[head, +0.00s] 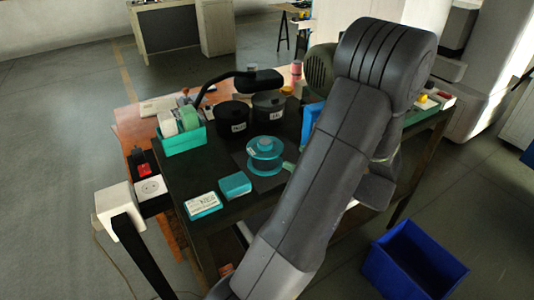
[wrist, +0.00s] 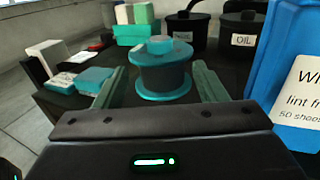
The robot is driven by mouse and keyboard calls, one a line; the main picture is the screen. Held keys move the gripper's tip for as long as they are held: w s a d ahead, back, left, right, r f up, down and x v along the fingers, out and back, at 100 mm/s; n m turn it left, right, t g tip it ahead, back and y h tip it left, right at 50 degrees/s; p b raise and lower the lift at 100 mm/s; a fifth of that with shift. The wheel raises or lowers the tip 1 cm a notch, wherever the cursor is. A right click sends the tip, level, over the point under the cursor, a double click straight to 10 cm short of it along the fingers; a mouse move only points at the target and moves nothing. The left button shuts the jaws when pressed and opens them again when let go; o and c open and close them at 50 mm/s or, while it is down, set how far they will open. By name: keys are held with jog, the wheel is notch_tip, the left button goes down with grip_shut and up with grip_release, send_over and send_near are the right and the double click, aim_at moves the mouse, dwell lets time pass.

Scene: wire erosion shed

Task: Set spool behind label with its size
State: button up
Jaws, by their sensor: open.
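A teal spool (head: 264,158) with a dark wound middle stands upright on the dark table mat, with a small teal piece on its top. In the wrist view the spool (wrist: 162,77) shows ahead, between the two greenish fingers of my open gripper (wrist: 157,90). The fingers are apart from its sides, and I cannot tell how far their tips reach along it. In the head view my arm hides most of the gripper. I can make out no size label for the spool; the small print in view is too small to read.
Two black lidded pots (head: 233,117) with white labels, one reading OIL (wrist: 243,41), stand behind the spool. A teal bin (head: 182,141) holds rolls. Two teal boxes (head: 204,206) lie at the front left. A blue wipes box (wrist: 297,85) stands close on the right. A blue crate (head: 412,262) is on the floor.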

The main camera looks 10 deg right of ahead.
aim_at(270, 143)
jog(key=x, duration=0.5)
jog(key=shift+a+p, duration=0.1)
jog(key=shift+p, duration=0.3)
jog(key=x, duration=0.1)
jog(key=p+x, duration=0.1)
jog(key=x, duration=0.1)
jog(key=p+x, duration=0.1)
jog(key=shift+w+a+r, duration=0.2)
jog(key=shift+w+r, duration=0.05)
jog(key=shift+r, duration=0.1)
jog(key=shift+w+a, duration=0.25)
jog(key=shift+f, duration=0.1)
jog(key=c, duration=1.4)
grip_shut()
jog(key=shift+r, duration=0.2)
